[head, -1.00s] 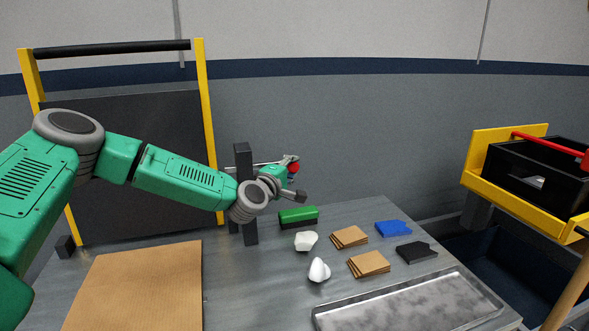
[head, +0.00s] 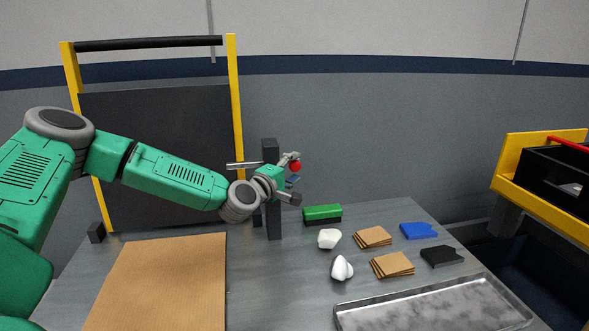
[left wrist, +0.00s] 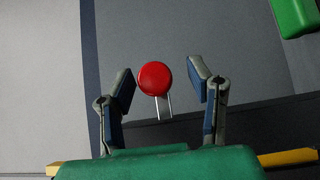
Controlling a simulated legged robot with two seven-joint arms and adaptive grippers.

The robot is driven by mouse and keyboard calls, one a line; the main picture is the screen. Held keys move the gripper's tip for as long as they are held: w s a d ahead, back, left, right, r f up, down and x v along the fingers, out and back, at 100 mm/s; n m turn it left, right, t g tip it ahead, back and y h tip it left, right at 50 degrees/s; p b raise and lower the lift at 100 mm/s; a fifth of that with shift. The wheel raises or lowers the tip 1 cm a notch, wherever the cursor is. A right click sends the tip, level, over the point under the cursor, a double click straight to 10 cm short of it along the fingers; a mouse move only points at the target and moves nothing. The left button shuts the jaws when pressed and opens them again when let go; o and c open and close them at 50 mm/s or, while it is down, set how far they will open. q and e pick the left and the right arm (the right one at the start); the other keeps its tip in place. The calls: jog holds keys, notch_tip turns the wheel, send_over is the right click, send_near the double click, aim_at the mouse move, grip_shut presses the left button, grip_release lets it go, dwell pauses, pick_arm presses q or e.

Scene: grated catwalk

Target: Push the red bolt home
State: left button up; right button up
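The red bolt has a round red knob (head: 295,166) and a metal rod (head: 243,166) that passes the dark upright post (head: 270,152) and sticks out on its left. My left gripper (head: 294,171) is right at the knob, with a finger above it and a finger below. In the left wrist view the knob (left wrist: 155,78) sits between the two spread fingers (left wrist: 161,78), with a visible gap on each side. The left gripper is open; whether its palm touches the knob I cannot tell. The gripper partly hides the rod between post and knob. My right gripper is out of view.
A green block (head: 322,212), white lumps (head: 329,238), brown stacks (head: 373,237), a blue piece (head: 418,231) and a black piece (head: 442,256) lie right of the post. A metal tray (head: 435,308) is in front, a brown board (head: 160,285) at left. A black panel (head: 160,150) stands behind.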

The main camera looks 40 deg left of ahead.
pick_arm(q)
jog(key=s, duration=1.2)
jog(key=shift+d, duration=0.45)
jog(key=shift+f, duration=0.1)
